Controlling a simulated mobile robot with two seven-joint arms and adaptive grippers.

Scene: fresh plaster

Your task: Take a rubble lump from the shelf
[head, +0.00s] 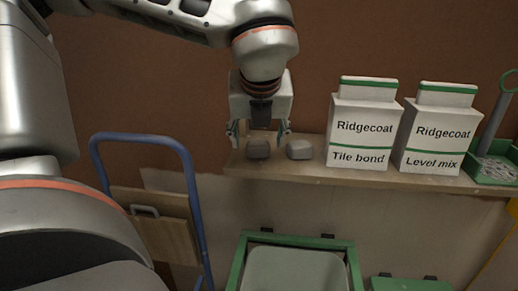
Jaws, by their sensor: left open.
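Two grey rubble lumps sit side by side near the left end of the wooden shelf (310,171). The left lump (258,150) is slightly darker; the right lump (300,150) is a little lighter. My left gripper (258,133) points down above the left lump with its fingers open. Its left fingertip is beside the left lump, and its right fingertip is near the gap between the two lumps. I cannot tell whether the fingers touch either lump. My right gripper does not show.
White boxes marked Tile bond (361,128) and Level mix (436,133) stand right of the lumps. A green tray (493,171) with a handled tool is at the far right. Below are a green-framed bin (297,270) and a blue-framed trolley (192,200) at left.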

